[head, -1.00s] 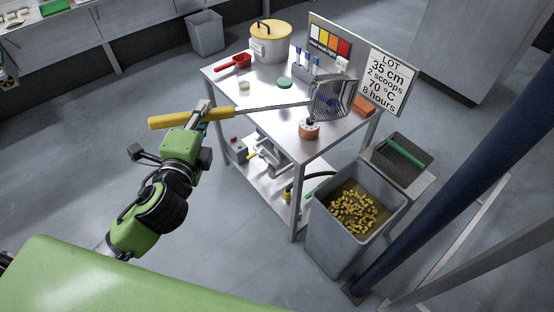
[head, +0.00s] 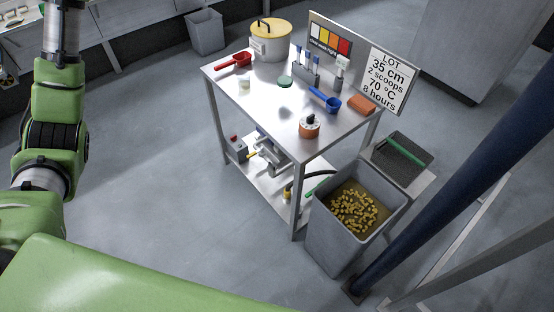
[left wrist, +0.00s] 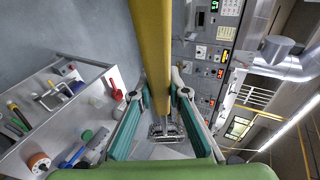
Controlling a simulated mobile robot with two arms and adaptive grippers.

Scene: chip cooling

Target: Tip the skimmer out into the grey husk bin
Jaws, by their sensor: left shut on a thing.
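In the left wrist view my left gripper (left wrist: 162,92) is shut on the skimmer's yellow handle (left wrist: 150,40). The skimmer's wire basket (left wrist: 166,130) shows small beyond the fingers; I cannot tell if anything is in it. In the head view my left arm is raised at the left edge, and its gripper and the skimmer are out of frame. A grey bin (head: 333,240) stands at the table's front right corner with yellow pieces (head: 353,211) inside. A second grey bin (head: 206,33) stands at the back left; its contents are not clear. My right gripper is not in view.
The metal table (head: 262,108) holds a lidded pot (head: 268,45), a red scoop (head: 236,60), a blue scoop (head: 327,101) and an orange-brown round item (head: 309,127). A blue post (head: 450,170) rises right of the front bin. The floor left of the table is clear.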

